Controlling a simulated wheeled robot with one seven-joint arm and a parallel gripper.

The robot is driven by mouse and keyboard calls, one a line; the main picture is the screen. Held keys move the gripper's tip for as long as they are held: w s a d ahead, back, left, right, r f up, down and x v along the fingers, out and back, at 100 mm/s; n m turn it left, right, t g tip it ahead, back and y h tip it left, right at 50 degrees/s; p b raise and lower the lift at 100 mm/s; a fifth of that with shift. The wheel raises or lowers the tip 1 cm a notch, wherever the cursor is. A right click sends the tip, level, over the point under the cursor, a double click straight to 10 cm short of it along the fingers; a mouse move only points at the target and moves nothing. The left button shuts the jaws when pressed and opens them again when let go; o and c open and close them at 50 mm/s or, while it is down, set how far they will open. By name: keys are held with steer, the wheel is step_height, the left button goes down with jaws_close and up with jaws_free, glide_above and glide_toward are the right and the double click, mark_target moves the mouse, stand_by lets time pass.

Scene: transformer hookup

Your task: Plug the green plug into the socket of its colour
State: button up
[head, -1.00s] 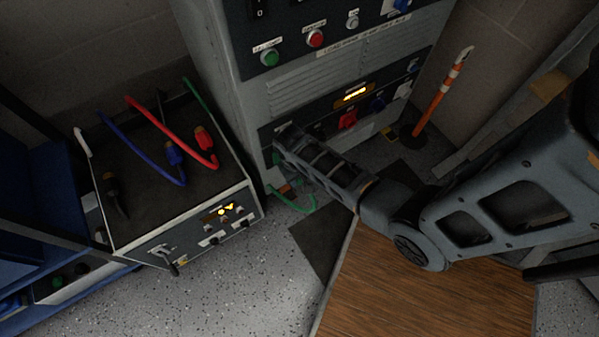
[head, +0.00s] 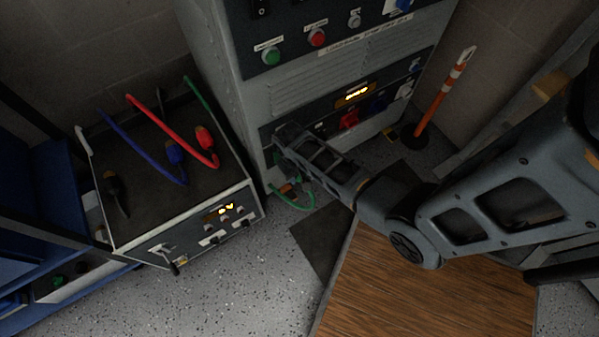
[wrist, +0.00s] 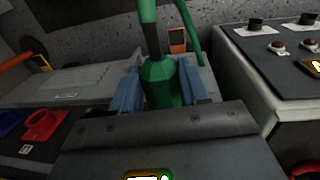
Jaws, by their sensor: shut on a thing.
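My gripper (wrist: 160,90) is shut on the green plug (wrist: 159,82), which sits between its two blue-grey fingers in the wrist view. A green cable (wrist: 148,28) runs up from the plug there. In the head view my gripper (head: 284,152) is at the left part of the cabinet's lower socket panel and mostly covers the plug. The green cable (head: 307,205) loops down beside the cabinet. The red socket (head: 348,120) and blue socket (head: 378,104) are to the right. No green socket is visible, and I cannot tell whether the plug is in one.
The tester box (head: 245,200) stands left of the cabinet (head: 215,60), with red (head: 204,137), blue (head: 174,153) and black (head: 115,187) plugs on top. An orange-and-white post (head: 440,92) stands right of the cabinet. A wooden surface (head: 420,305) lies below my arm.

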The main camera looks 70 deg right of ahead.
steer(key=shift+w+d+b, duration=0.4)
steer(key=shift+w+d, duration=0.3)
steer(key=shift+w, duration=0.3)
steer(key=o, duration=1.2)
steer(key=shift+o, duration=0.5)
steer(key=shift+o, duration=0.9)
steer(key=shift+r, duration=0.15)
steer(key=shift+w+a+r+p, duration=0.1)
steer(key=shift+a+r+p, duration=0.1)
steer(key=shift+r+p, duration=1.55)
steer(key=shift+w+a+r+p, duration=0.1)
steer(key=shift+a+r+p, duration=0.05)
steer(key=shift+r+p, duration=1.6)
steer(key=shift+f, duration=0.1)
step_height(320, 180, up, 8)
steer(key=p, duration=0.1)
steer(key=shift+w+a+f, duration=0.15)
steer(key=shift+w+a, duration=0.1)
steer(key=shift+a, duration=0.15)
